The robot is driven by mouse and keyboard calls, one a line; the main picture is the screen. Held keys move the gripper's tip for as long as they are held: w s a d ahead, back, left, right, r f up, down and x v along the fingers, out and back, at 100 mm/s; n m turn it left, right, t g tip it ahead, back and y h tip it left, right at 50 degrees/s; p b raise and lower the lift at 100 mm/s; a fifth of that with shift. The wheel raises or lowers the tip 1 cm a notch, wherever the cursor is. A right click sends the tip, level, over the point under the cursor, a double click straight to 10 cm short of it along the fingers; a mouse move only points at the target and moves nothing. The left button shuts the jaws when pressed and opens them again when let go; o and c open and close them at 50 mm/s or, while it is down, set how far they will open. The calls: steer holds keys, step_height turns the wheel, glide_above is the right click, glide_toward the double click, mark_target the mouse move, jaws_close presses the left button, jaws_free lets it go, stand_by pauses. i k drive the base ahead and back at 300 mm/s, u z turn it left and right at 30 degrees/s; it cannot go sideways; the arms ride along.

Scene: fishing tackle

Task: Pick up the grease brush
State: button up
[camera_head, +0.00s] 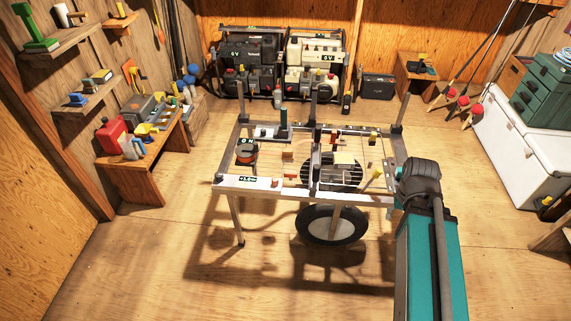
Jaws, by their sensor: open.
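I cannot single out the grease brush with certainty at this size. A small yellow-tipped item (377,175) stands out at the right front of the metal-framed cart (262,187), close to my arm, but its kind is unclear. Several other small tools and blocks lie on the cart, too small to name. My teal arm with a dark joint comes up from the bottom right, just right of the cart. My gripper does not show in this view.
The cart has a black wheel (331,224) and upright posts. A wooden bench (146,176) with a red can (114,137) stands left. Generators (250,62) stand at the back, a white chest (520,150) at right. The front floor is clear.

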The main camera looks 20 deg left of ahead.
mark_target(287, 155)
steer(key=k, duration=0.35)
steer(key=u, duration=0.35)
steer(key=i, duration=1.3)
steer(key=u, duration=0.05)
